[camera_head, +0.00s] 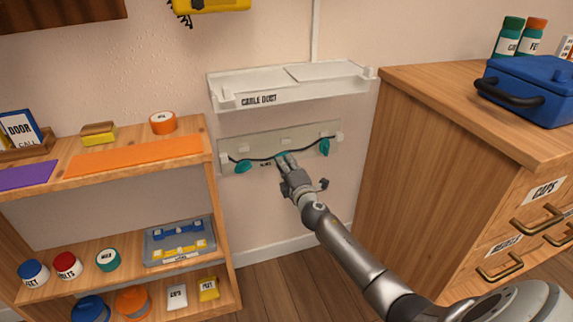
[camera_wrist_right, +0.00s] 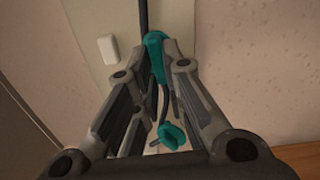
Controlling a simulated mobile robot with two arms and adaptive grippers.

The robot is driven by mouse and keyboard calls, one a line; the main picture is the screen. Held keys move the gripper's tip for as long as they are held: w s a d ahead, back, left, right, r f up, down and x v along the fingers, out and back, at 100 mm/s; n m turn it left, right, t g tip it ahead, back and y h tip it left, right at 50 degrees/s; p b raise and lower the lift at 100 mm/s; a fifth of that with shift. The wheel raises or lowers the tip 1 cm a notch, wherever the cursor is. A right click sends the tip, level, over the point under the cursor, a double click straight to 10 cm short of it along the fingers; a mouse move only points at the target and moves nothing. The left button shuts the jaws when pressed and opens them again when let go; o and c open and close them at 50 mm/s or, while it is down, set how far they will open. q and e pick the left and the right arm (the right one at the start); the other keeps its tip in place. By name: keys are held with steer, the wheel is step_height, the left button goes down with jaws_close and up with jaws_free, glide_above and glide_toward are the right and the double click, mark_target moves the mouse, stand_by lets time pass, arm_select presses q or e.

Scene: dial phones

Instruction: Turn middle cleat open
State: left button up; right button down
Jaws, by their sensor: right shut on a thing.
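The pale cleat board (camera_head: 230,155) is on the wall below the white duct, with a dark cable along it. Three teal cleats show: left (camera_head: 243,166), middle (camera_head: 281,158) and right (camera_head: 325,147). My right gripper (camera_head: 284,163) reaches the middle cleat and is shut on it, partly covering it. In the right wrist view, the teal middle cleat (camera_wrist_right: 155,45) is at the fingertips. Another teal cleat (camera_wrist_right: 171,135) shows lower between the fingers; I cannot tell which outer one it is. My left gripper is not in view.
The cable duct shelf (camera_head: 300,92) juts out just above the board. A wooden shelf unit (camera_head: 222,240) stands to the left, and a wooden drawer cabinet (camera_head: 420,130) with a blue box (camera_head: 535,88) stands to the right. Floor between them is clear.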

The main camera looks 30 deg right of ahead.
steer(key=n, duration=0.4)
steer(key=shift+f+n, duration=0.4)
stand_by(0.4)
steer(key=c, duration=1.5)
jaws_free()
steer(key=shift+s, duration=0.1)
steer(key=v, duration=1.2)
steer(key=shift+r, duration=0.1)
